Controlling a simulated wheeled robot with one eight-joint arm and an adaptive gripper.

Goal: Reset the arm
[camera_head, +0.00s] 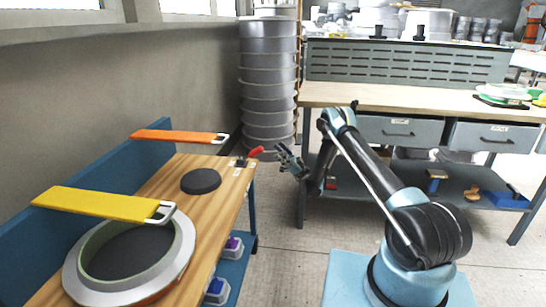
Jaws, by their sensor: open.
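My arm rises from a light blue base at the lower right and bends over toward the left. My gripper (290,160) hangs in the free space just right of the wooden table's far end. It is small and dark in this view, open, and nothing shows between its fingers. A red-handled clamp (254,152) sits at the table's far corner, left of my gripper and apart from it.
A workbench (450,101) with drawers stands behind my arm. Stacked grey drums (268,80) stand by the wall. Floor between is clear.

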